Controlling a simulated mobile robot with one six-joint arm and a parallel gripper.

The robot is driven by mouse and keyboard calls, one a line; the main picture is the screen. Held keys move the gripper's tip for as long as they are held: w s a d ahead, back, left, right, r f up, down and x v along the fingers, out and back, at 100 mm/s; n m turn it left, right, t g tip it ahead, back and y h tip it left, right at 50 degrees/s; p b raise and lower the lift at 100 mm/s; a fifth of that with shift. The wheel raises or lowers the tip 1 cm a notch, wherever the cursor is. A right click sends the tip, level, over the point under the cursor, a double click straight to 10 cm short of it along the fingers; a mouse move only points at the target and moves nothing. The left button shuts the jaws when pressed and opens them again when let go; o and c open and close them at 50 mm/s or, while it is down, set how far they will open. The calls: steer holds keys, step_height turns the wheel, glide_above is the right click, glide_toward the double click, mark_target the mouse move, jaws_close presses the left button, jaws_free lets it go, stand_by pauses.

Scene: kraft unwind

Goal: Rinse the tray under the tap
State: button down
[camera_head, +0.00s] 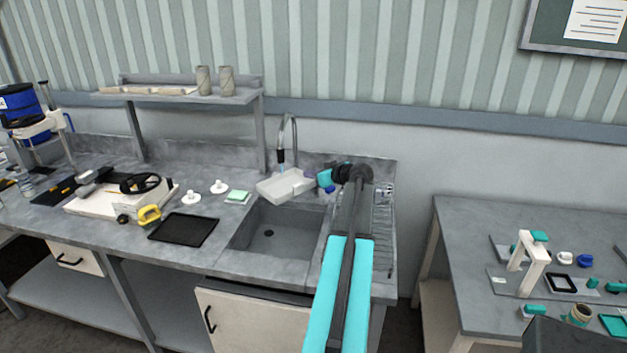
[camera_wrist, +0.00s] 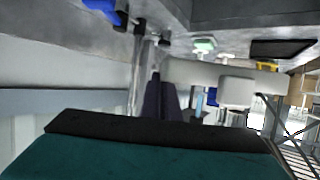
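The white tray (camera_head: 286,186) is in the air above the back of the sink (camera_head: 272,236), under the tap (camera_head: 292,135). A short blue piece or stream shows between the spout and the tray; I cannot tell which. My gripper (camera_head: 318,181) is at the tray's right end and appears shut on its edge. In the wrist view the pale tray (camera_wrist: 225,78) lies just past a dark finger of my gripper (camera_wrist: 168,96). The tap's metal pipe (camera_wrist: 141,75) is beside it. The other finger and the exact grip are hidden.
A black mat (camera_head: 184,229), a green-and-white sponge (camera_head: 238,197) and white knobbed pieces (camera_head: 219,187) lie left of the sink. A drying rack (camera_head: 383,225) is to its right. A raised shelf (camera_head: 180,96) stands behind at left. A second table (camera_head: 465,225) is at right.

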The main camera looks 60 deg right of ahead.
steer(key=shift+w+d+f+b, duration=0.1)
steer(key=shift+w+d+b, duration=0.35)
steer(key=shift+w, duration=0.2)
steer(key=shift+w+a, duration=0.15)
steer(key=w+a+n+y+b, duration=0.1)
steer(key=w+a, duration=1.2)
steer(key=a, duration=0.3)
steer(key=w+a+n+y+b, duration=0.1)
steer(key=w+a, duration=1.2)
steer(key=a, duration=0.3)
steer(key=w+a+r+n+y, duration=0.1)
steer(key=w+a+r, duration=0.1)
steer(key=a, duration=1.9)
steer(key=w+a+r+n+t+y+b, duration=0.1)
steer(key=w+a+r, duration=0.2)
steer(key=a, duration=1.9)
steer(key=shift+w+a+r+y, duration=0.2)
steer(key=shift+w+y, duration=0.1)
steer(key=shift+w, duration=0.25)
